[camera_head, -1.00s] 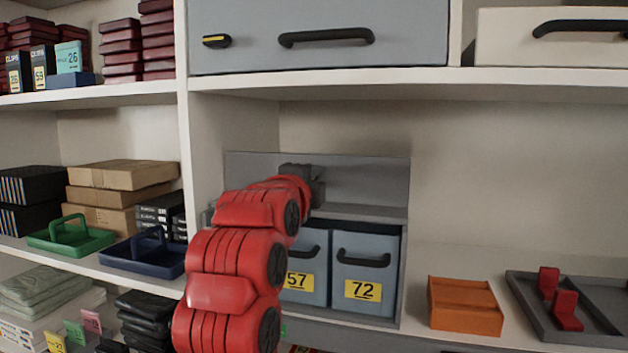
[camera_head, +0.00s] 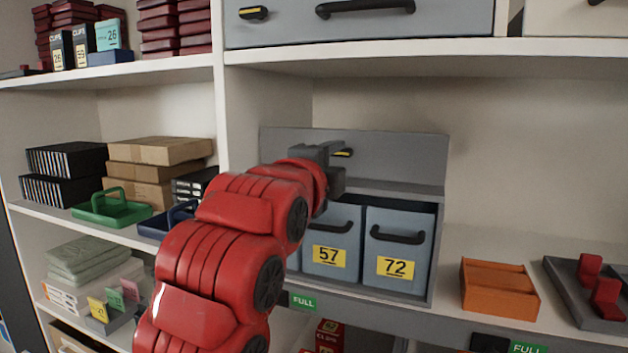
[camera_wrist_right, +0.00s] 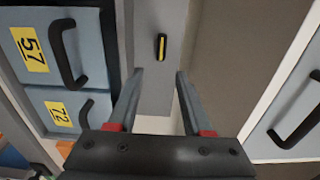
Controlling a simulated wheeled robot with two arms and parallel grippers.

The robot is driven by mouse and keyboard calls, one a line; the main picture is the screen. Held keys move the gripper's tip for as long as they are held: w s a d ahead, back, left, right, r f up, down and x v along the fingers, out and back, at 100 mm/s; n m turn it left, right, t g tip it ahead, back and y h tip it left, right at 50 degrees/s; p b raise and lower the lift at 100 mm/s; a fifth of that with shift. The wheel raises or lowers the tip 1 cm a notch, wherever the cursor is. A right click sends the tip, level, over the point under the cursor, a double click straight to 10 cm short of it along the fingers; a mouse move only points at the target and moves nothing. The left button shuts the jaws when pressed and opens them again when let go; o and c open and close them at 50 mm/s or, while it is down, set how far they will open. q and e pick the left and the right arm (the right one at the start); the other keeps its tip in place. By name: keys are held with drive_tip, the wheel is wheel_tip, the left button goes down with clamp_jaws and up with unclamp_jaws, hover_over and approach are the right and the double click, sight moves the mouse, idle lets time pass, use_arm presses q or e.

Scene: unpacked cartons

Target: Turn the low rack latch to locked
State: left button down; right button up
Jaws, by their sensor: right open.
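The low rack latch (camera_head: 343,152) is a small black knob with a yellow stripe on the rack's grey upper panel (camera_head: 400,160), above the bins numbered 57 and 72. Its stripe lies roughly level in the head view. In the right wrist view the latch (camera_wrist_right: 161,46) shows whole, between the finger lines and beyond the tips. My right gripper (camera_head: 332,168) is just in front of the panel, at the latch's lower left in the head view. Its two fingers (camera_wrist_right: 160,76) are apart, with nothing between them, and do not touch the latch. My left gripper is out of view.
Blue-grey bins 57 (camera_head: 328,236) and 72 (camera_head: 398,245) sit under the panel. A similar latch (camera_head: 253,12) is on the drawer above. An orange box (camera_head: 500,288) and a grey tray (camera_head: 570,290) stand to the right. The shelf above them is open space.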

drive_tip(key=v, duration=0.9)
drive_tip(key=shift+s, duration=0.35)
